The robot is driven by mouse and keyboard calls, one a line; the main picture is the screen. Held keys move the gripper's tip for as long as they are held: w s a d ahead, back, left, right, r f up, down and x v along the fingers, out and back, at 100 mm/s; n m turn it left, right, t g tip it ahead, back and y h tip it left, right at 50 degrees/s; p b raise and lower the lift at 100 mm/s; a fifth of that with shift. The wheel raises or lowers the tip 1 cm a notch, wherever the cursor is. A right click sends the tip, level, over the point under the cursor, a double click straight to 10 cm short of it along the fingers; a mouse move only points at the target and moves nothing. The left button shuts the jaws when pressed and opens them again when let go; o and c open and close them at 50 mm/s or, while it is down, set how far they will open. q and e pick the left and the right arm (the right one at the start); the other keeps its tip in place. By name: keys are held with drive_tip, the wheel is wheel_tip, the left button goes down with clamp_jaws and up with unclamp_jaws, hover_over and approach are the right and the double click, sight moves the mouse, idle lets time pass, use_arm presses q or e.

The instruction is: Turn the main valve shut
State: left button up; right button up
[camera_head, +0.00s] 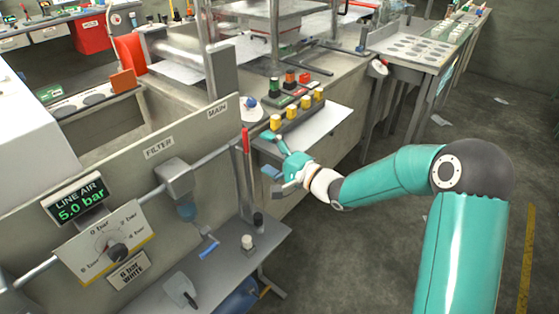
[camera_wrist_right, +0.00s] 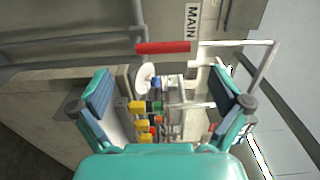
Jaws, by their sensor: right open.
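The main valve's red handle (camera_head: 245,141) stands upright at the right end of the pipe, just right of the MAIN label (camera_head: 217,109). In the right wrist view the red handle (camera_wrist_right: 165,47) lies across the upper middle, below the MAIN label (camera_wrist_right: 192,22). My right gripper (camera_head: 277,163) is open and empty, to the right of the handle and apart from it. In the right wrist view its two fingers are spread (camera_wrist_right: 162,82), with the handle above the gap between them. My left gripper is not in view.
A pressure display (camera_head: 79,198) reads 5.0 bar, above a regulator dial (camera_head: 116,253). A filter (camera_head: 174,178) sits on the pipe. A grey shelf (camera_head: 225,275) below carries small items. Yellow-topped parts (camera_head: 297,110) stand on the bench behind my gripper. The floor at right is mostly clear.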

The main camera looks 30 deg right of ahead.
drive_tip(key=v, duration=0.5)
drive_tip(key=shift+f, duration=0.1)
drive_tip(key=shift+a, duration=0.1)
drive_tip(key=s+a+f+g+p, duration=0.2)
drive_tip(key=s+a+f+g, duration=0.1)
drive_tip(key=a+f, duration=0.5)
drive_tip(key=s+a+f+g+p, duration=0.25)
drive_tip(key=a+f, duration=0.35)
drive_tip(key=f, duration=0.4)
drive_tip(key=s+f+n+g+h, duration=0.1)
drive_tip(key=s+f+n+g, duration=0.4)
drive_tip(key=s, duration=0.5)
drive_tip(key=s+a+f+n+g+h, duration=0.1)
drive_tip(key=s+f+n+g+h, duration=0.1)
drive_tip(key=s+f+n+g, duration=0.3)
drive_tip(key=s+f+n, duration=0.1)
drive_tip(key=s+f, duration=0.3)
drive_tip(key=s, duration=0.2)
drive_tip(key=shift+s+a+n, duration=0.3)
